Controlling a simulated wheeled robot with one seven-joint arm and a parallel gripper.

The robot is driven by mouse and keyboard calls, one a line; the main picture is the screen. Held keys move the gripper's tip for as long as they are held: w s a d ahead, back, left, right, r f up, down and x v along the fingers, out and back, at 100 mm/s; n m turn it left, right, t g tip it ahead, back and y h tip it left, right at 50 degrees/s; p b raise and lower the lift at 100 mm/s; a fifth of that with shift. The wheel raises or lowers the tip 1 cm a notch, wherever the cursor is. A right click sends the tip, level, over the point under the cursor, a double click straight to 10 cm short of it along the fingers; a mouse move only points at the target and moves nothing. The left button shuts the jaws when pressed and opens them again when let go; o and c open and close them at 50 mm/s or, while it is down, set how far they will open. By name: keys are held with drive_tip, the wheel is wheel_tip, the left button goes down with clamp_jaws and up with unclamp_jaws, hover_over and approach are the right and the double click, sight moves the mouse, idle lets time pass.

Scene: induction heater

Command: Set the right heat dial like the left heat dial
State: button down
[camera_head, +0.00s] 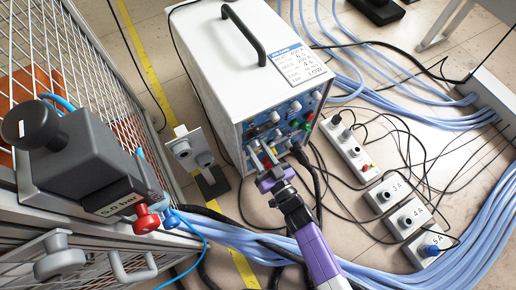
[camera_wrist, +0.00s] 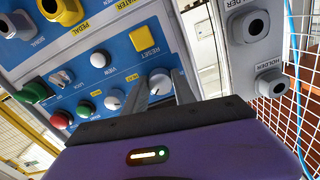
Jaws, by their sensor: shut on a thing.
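The induction heater (camera_head: 215,60) is a white box with a blue front panel that carries the dials. In the wrist view, my gripper (camera_wrist: 163,95) reaches the panel with its two fingers on either side of a round white dial (camera_wrist: 160,82), shut on it. A second white dial (camera_wrist: 114,100) is just left of the fingers, and a third white knob (camera_wrist: 99,60) is farther up. I cannot read which is the left or right heat dial, nor their pointers. In the head view, my gripper (camera_head: 268,178) is at the panel's lower left and hides part of it.
A yellow RESET button (camera_wrist: 145,40), a green knob (camera_wrist: 34,92) and a red knob (camera_wrist: 61,119) share the panel. A grey holder stand (camera_head: 190,150) is left of the heater. Blue hoses (camera_head: 440,270) and black cables cross the floor. A wire fence (camera_head: 70,50) stands at left.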

drive_tip(key=m+p, duration=0.1)
drive_tip(key=m, duration=0.5)
idle(0.6)
drive_tip(key=c, duration=1)
unclamp_jaws()
drive_tip(key=shift+p+v, duration=1.4)
drive_tip(key=shift+v, duration=2.55)
